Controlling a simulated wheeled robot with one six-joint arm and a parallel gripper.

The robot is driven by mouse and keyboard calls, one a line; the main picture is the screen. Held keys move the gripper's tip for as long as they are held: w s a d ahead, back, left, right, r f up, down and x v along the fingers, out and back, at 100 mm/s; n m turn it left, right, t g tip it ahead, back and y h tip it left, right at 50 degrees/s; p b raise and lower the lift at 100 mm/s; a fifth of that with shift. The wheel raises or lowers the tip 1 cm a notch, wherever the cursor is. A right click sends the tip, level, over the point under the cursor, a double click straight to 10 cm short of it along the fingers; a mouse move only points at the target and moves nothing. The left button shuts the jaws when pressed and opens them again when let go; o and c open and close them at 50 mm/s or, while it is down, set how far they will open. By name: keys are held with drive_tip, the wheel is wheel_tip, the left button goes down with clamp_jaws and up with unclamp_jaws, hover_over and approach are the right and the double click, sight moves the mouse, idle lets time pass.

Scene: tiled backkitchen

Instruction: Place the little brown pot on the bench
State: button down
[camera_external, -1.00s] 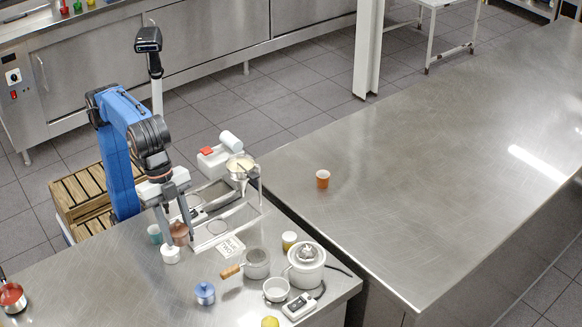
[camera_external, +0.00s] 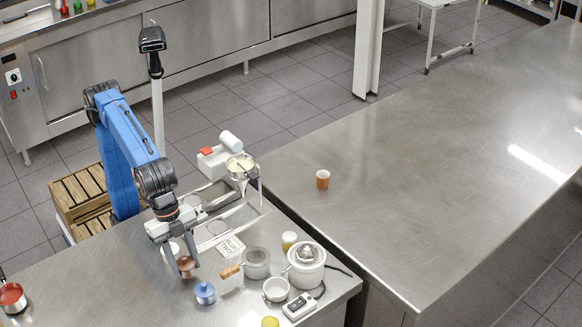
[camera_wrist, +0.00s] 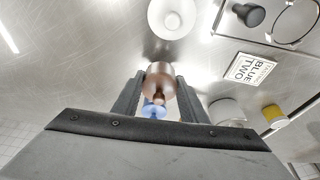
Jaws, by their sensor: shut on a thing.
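The little brown pot (camera_external: 185,264) is between the fingers of my gripper (camera_external: 188,269), which is shut on it. In the wrist view the brown pot (camera_wrist: 159,78) sits between both fingers, with its lid knob toward the camera. A blue lidded pot (camera_external: 205,293) stands on the steel bench (camera_external: 110,290) just in front and to the right of the brown pot. A white pot (camera_wrist: 172,18) is close by, partly behind my gripper in the outside view. I cannot tell whether the brown pot touches the bench.

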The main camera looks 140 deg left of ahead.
drive_tip(key=shift+f, duration=1)
drive_tip(key=shift+f, duration=0.1)
drive_tip(key=c, duration=1.1)
unclamp_jaws()
drive_tip(key=v, duration=1.2)
drive_tip(key=shift+s, duration=0.1)
